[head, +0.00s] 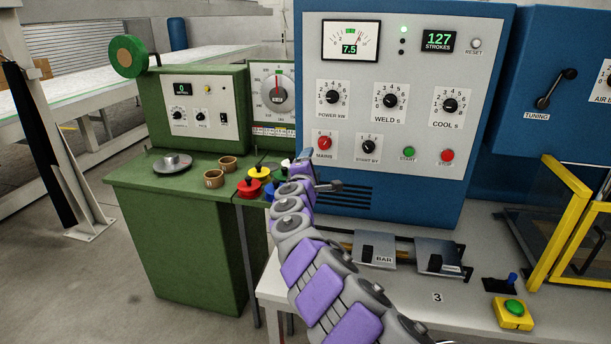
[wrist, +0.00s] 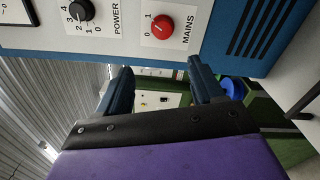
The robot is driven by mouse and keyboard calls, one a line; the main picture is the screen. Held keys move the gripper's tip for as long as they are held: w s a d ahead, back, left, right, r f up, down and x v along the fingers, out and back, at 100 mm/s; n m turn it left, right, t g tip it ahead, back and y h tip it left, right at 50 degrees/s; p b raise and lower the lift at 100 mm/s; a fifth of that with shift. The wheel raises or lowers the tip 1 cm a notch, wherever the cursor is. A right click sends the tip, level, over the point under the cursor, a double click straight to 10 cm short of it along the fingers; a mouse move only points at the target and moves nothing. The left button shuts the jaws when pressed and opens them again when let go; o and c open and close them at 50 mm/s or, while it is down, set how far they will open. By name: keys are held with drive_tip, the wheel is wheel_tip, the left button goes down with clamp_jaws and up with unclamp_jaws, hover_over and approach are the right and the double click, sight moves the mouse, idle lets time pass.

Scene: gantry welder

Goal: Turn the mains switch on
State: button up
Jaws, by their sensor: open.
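The mains switch (head: 324,142) is a round red knob on a white plate marked MAINS, low on the left of the blue-framed welder panel. In the wrist view the mains knob (wrist: 163,27) shows at the top, with 0 and 1 beside it. Its pointer is too small to read surely. My gripper (wrist: 158,72) is open and empty, its two dark blue fingers apart and below the knob in that view, not touching it. In the head view my gripper (head: 305,156) is just left of and below the mains switch, partly hidden by my wrist.
The start-by knob (head: 369,146), power knob (head: 332,98), green start button (head: 409,153) and red stop button (head: 447,155) are on the same panel. A green bench (head: 135,179) with coloured knobs and small cups stands left. The white table (head: 395,291) extends below the panel.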

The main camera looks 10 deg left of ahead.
drive_tip(key=shift+s+a, duration=0.25)
drive_tip(key=shift+s, duration=1.05)
drive_tip(key=shift+s+a, duration=0.2)
drive_tip(key=shift+s, duration=1.1)
